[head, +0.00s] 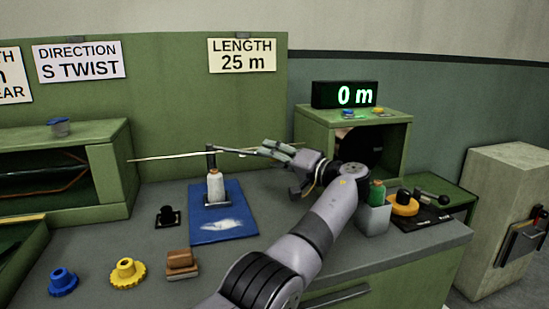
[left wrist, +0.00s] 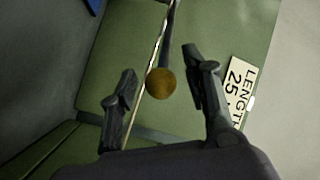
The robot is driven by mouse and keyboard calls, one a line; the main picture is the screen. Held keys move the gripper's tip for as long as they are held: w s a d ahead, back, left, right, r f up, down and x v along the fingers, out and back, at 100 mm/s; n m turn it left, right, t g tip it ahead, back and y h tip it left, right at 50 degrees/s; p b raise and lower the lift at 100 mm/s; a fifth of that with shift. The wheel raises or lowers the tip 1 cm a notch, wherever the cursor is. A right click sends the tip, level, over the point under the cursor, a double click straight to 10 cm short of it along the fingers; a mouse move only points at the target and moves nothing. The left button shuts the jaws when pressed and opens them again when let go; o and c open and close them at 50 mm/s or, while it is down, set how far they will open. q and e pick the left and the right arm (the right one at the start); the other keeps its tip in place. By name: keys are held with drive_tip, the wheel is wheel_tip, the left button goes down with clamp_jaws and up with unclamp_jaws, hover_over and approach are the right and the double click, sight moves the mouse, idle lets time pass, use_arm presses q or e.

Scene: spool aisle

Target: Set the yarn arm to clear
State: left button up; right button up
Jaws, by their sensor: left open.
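The yarn arm (head: 233,150) is a thin dark rod reaching right from the top of a short dark post on the bench. In the left wrist view the dark rod (left wrist: 169,35) ends in a round brown knob (left wrist: 160,83). The knob appears between the two fingers; contact with either is not visible. My left gripper (head: 268,149) is open at the rod's right end, and its spread fingers show in the left wrist view (left wrist: 160,65). A pale strand (head: 165,157) runs left from the post. The knob is hidden in the head view. My right gripper is out of view.
A display reading 0 m (head: 345,95) sits on a green housing (head: 306,122). A grey cup with a green bottle (head: 374,217), yellow and blue knobs and a brown block are on the bench.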

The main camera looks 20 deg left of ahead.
use_arm(q)
wheel_tip(320, 180, up, 9)
drive_tip(key=shift+s+d, duration=0.1)
drive_tip(key=shift+r, duration=0.5)
drive_tip(key=shift+c, duration=0.4)
